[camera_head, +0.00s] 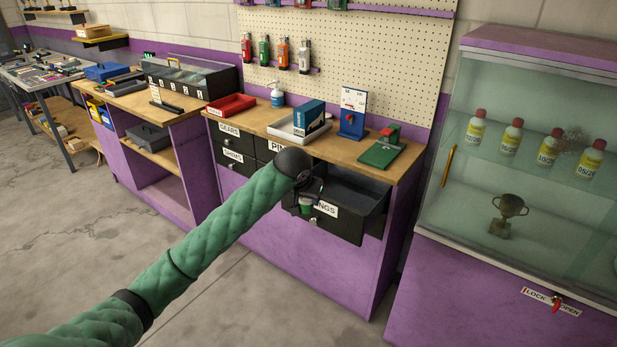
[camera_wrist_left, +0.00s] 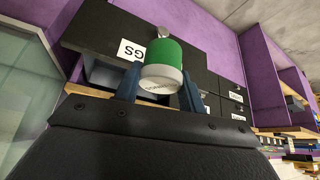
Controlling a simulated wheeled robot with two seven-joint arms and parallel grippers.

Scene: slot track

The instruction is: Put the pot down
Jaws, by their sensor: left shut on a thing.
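The pot is a small green and white cylinder (camera_wrist_left: 163,62), seen close in the left wrist view between two blue fingers. My left gripper (camera_wrist_left: 159,82) is shut on it. In the head view the left gripper (camera_head: 307,197) and the green pot (camera_head: 306,207) show small, in front of the open drawer (camera_head: 362,224), and the gripper hides part of the drawer's label. The drawer's inside is partly visible and that part looks empty. I cannot tell the exact gap between pot and drawer front. My right gripper is not in view.
The workbench top (camera_head: 342,155) carries a white tray (camera_head: 290,130) with a blue box, a red bin (camera_head: 231,105), a pump bottle (camera_head: 277,95), a blue stand (camera_head: 352,115) and a green device (camera_head: 380,153). A glass cabinet (camera_head: 530,190) stands at the right. The floor in front is clear.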

